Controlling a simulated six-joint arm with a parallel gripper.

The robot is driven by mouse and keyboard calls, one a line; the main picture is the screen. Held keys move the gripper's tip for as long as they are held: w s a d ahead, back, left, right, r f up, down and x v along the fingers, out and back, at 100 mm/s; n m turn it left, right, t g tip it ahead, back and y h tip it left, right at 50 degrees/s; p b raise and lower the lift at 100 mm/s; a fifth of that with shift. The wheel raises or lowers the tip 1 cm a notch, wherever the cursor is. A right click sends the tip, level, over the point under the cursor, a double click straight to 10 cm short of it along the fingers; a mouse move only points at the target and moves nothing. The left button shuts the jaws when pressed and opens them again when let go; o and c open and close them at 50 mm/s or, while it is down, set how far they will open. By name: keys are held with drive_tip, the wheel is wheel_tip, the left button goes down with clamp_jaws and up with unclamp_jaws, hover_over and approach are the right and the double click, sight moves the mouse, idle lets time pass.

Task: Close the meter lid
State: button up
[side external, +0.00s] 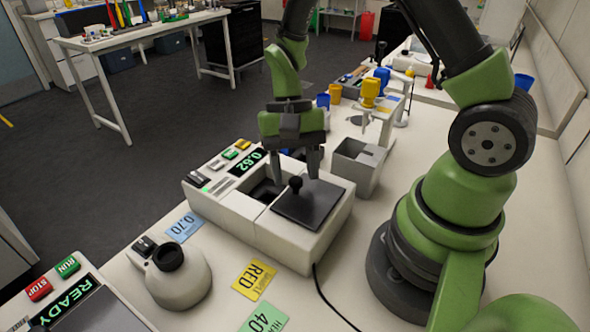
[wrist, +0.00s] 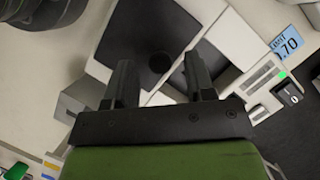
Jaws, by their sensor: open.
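The meter (side external: 240,207) is a white box on the bench with a green display reading 0.62. Its dark square lid (side external: 312,208) carries a round black knob (side external: 296,184) and lies on the right part of the top. A dark opening (side external: 263,192) beside the lid is uncovered. My gripper (side external: 294,168) is open and points down, above and behind the knob. In the wrist view, the fingertips of my gripper (wrist: 158,78) are spread, with the knob (wrist: 160,62) between and just beyond them. One finger partly hides the opening there. I cannot tell whether a finger touches the lid.
A grey open box (side external: 357,165) stands close behind the meter. A white rounded device (side external: 180,277) with a black top stands in front, near coloured cards such as the yellow RED card (side external: 254,280). A cable runs in front of the meter.

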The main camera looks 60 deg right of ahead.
drive_tip(key=shift+s+a+f, duration=0.1)
drive_tip(key=shift+f, duration=0.25)
clamp_jaws()
drive_tip(key=shift+w, duration=4.75)
unclamp_jaws()
